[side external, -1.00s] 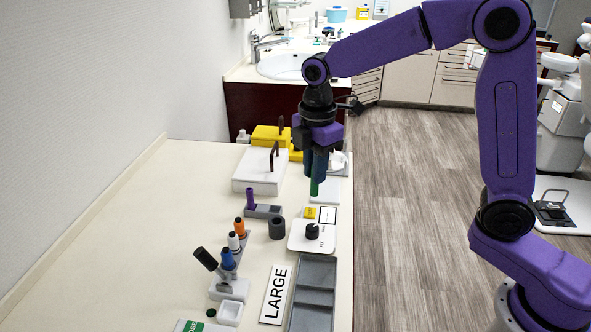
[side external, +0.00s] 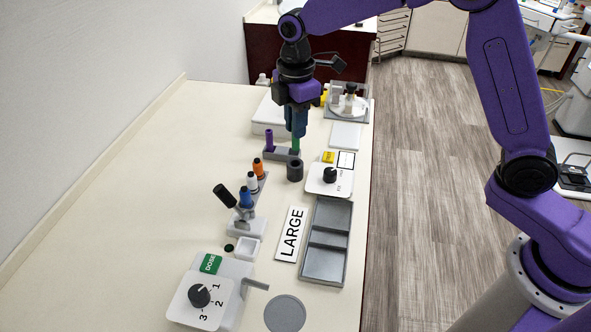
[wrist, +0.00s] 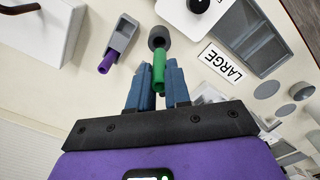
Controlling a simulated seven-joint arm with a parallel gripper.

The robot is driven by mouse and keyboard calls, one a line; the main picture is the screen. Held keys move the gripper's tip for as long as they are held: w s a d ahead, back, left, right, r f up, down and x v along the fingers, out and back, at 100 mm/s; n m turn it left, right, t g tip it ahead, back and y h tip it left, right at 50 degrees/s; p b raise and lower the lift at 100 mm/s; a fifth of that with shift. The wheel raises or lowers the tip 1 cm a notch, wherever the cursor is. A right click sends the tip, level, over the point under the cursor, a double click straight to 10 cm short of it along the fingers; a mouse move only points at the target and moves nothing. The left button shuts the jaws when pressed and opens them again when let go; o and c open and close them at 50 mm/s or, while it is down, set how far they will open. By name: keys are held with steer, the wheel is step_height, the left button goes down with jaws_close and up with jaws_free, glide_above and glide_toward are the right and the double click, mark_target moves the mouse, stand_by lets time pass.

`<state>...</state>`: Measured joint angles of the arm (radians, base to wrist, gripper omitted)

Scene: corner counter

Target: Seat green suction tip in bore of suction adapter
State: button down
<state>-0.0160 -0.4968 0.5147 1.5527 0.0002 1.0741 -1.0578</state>
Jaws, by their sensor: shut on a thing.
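My gripper (side external: 296,129) is shut on the green suction tip (side external: 295,144), which hangs down from the blue fingers. In the wrist view the green tip (wrist: 158,72) sits between the fingertips (wrist: 158,84) and points toward the dark grey suction adapter (wrist: 159,36). The adapter (side external: 294,172) is a short upright cylinder with a round bore, standing on the counter. In the side view the tip's lower end is just above the adapter's top in the picture, with a small gap. Exact alignment with the bore cannot be told.
A grey holder (side external: 272,154) with an upright purple tip (side external: 269,139) stands close to the left. A white dial plate (side external: 322,184) is to the right.

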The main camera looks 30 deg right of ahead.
mark_target(295, 148)
steer(key=shift+f, duration=3.95)
steer(key=shift+f, duration=0.2)
steer(key=c, duration=1.1)
jaws_free()
steer(key=shift+r, duration=0.15)
step_height(295, 148, up, 12)
steer(key=shift+r, duration=0.1)
steer(key=s+d+f+m, duration=0.1)
steer(key=s+d, duration=0.4)
steer(key=s, duration=0.6)
steer(key=s+d+f+m, duration=0.1)
steer(key=s+d, duration=0.4)
steer(key=s, duration=0.6)
steer(key=s+d+f+m, duration=0.1)
steer(key=s+d+m, duration=0.2)
steer(key=s, duration=0.8)
steer(key=shift+s+d, duration=0.15)
steer(key=shift+d, duration=1)
